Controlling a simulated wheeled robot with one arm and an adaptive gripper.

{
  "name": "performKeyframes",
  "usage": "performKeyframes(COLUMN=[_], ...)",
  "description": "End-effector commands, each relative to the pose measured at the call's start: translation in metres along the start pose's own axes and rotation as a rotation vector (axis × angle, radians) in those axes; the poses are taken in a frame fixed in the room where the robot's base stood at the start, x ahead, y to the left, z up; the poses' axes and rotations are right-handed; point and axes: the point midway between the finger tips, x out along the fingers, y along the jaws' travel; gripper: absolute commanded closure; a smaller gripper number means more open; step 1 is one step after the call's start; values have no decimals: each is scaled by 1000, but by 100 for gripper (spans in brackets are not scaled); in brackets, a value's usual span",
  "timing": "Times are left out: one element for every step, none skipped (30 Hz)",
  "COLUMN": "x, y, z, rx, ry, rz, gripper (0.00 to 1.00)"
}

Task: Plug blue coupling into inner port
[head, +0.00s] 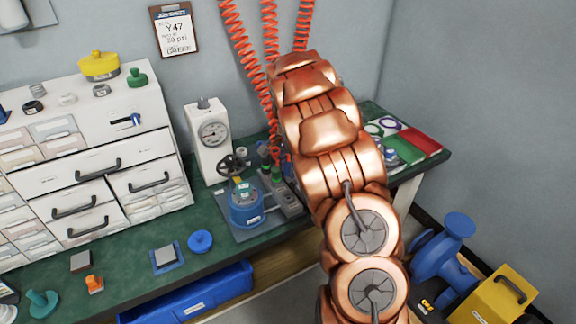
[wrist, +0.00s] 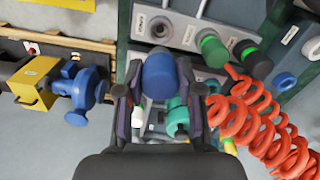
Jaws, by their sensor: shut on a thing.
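My gripper (wrist: 160,90) is shut on a blue coupling (wrist: 159,72), which sits between its two fingers in the wrist view. Just beyond the coupling's far end is a grey port block (wrist: 182,33) with an open round port (wrist: 160,28). The coupling looks apart from that port, though the exact gap is hard to judge. Green couplings (wrist: 211,46) stand at other places on the block. In the head view the grey block (head: 287,198) is partly seen beside my arm. My gripper and the held coupling are hidden there behind the copper arm.
Orange coiled hoses (wrist: 262,128) hang close to the right of my gripper. A blue vessel with a handwheel (head: 245,208) and a white gauge box (head: 208,145) stand left of the block. A red tray (head: 421,140) lies at the bench's right end.

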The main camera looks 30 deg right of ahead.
Motion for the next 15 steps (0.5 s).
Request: performKeyframes(x=[2, 3, 4, 6, 7, 9, 11, 12, 15, 17, 19, 21, 23, 25, 28], y=[0, 0, 0, 0, 0, 0, 0, 0, 0, 0, 0, 0, 0, 0, 0], z=[0, 0, 0, 1, 1, 1, 1, 1, 1, 1, 1, 1, 1, 1, 1], rx=[-1, -1, -2, -2, -2, -2, -3, -3, -3, -3, -3, -3, -4, -4, -4], ry=[0, 0, -1, -1, -1, -1, -1, -1, -1, -2, -2, -2, -1, -1, -1], rz=[0, 0, 0, 0, 0, 1, 1, 1, 1, 1, 1, 2, 2, 2, 2], gripper=[100, 100, 100, 100, 100, 100, 100, 100, 100, 100, 100, 100, 100, 100, 100])
